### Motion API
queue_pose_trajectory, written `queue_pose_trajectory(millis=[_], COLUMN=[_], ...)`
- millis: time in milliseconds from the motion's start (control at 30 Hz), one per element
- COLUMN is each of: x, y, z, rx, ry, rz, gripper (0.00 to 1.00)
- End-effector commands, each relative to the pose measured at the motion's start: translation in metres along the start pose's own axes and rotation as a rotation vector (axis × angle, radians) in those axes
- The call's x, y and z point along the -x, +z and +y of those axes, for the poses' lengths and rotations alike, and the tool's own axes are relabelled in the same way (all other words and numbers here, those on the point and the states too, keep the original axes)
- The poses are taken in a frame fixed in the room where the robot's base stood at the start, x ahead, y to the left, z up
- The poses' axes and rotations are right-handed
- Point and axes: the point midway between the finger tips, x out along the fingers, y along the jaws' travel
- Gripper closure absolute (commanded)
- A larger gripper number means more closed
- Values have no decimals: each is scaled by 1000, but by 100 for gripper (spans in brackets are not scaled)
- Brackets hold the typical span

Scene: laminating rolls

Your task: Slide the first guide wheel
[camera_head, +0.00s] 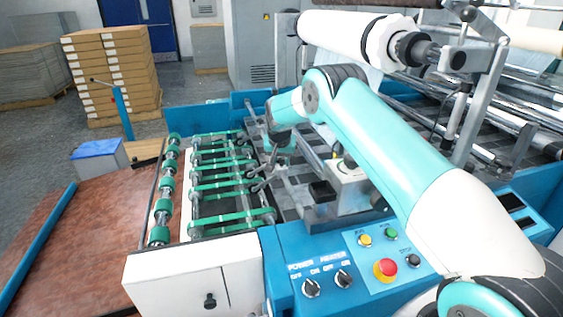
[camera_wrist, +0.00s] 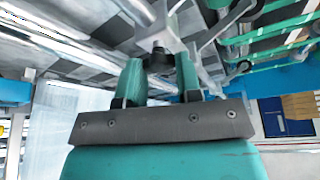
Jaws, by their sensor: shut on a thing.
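In the wrist view the two teal fingers of my gripper (camera_wrist: 158,66) are closed around a small dark part at the end of a pale metal block (camera_wrist: 158,33). I take this for the first guide wheel's holder, but the wheel itself is not clear. In the head view my gripper (camera_head: 281,146) is low over the machine bed, just right of the green belts (camera_head: 222,178). Small grey guide parts (camera_head: 258,186) with short arms stand beside and below it. The arm and gripper hide part of the held piece there.
A blue control panel (camera_head: 345,265) with knobs and a red button is at the front. A large white roll (camera_head: 345,35) and metal rollers are at the back right. A brown table (camera_head: 60,240) lies at the left. Stacked boards (camera_head: 112,75) stand behind.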

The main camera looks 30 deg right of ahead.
Motion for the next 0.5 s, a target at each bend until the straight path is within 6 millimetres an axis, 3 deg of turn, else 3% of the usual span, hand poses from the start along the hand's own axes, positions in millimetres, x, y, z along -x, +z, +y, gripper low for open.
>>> queue_pose_trajectory(millis=[67,100,167,500], x=[0,0,0,3], y=[0,0,0,0], z=[0,0,0,0], rx=[1,1,1,0], ry=[0,0,0,0], rz=[-3,-2,-2,-1], gripper=[100,59,45,42])
